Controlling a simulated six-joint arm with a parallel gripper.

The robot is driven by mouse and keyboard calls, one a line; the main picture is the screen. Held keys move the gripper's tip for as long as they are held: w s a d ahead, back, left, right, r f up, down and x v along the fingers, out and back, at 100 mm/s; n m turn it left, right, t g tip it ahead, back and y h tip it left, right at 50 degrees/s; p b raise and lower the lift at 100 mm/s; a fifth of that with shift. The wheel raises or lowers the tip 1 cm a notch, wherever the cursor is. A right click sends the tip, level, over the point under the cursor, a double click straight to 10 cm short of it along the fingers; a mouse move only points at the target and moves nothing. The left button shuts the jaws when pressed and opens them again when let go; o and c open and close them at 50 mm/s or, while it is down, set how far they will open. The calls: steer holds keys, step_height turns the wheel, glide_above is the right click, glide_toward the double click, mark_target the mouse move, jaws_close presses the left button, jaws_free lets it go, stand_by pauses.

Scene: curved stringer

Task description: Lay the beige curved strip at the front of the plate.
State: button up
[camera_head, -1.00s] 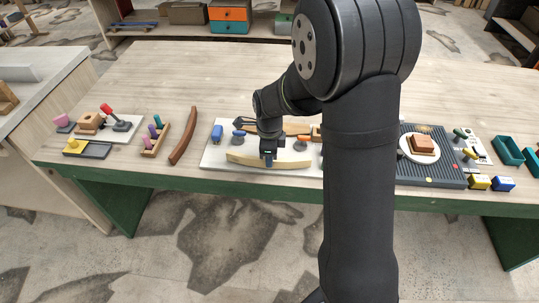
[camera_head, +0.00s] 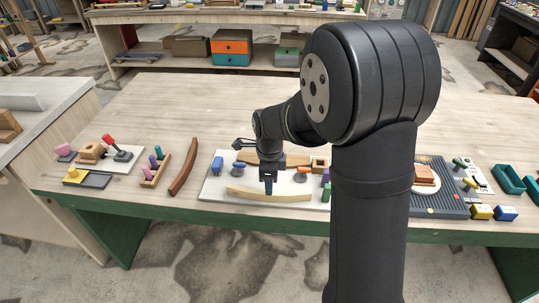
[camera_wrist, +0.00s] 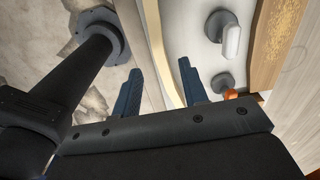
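The beige curved strip (camera_head: 240,191) lies along the front of the white plate (camera_head: 213,185), close to its front edge. My gripper (camera_head: 268,192) points down at the strip's middle. In the wrist view its two blue fingers (camera_wrist: 160,72) are apart, with the strip (camera_wrist: 160,45) running between them and clear space on both sides. The plate (camera_wrist: 196,55) shows to the right of the strip there. My gripper hides part of the strip's middle in the head view, and my arm covers the plate's right end.
On the plate stand a blue peg (camera_head: 217,164), a grey round-based peg (camera_head: 239,169) and a brown wooden piece (camera_head: 262,158) behind my gripper. A dark brown curved strip (camera_head: 184,166) lies on the table left of the plate.

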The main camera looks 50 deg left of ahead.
step_height(320, 180, up, 13)
steer(key=shift+f, duration=0.15)
stand_by(0.7)
step_height(320, 180, down, 17)
steer(key=shift+f, duration=0.1)
stand_by(0.5)
step_height(320, 180, up, 17)
step_height(320, 180, down, 17)
steer(key=shift+r, duration=0.1)
step_height(320, 180, up, 7)
steer(key=shift+f, duration=0.15)
stand_by(0.7)
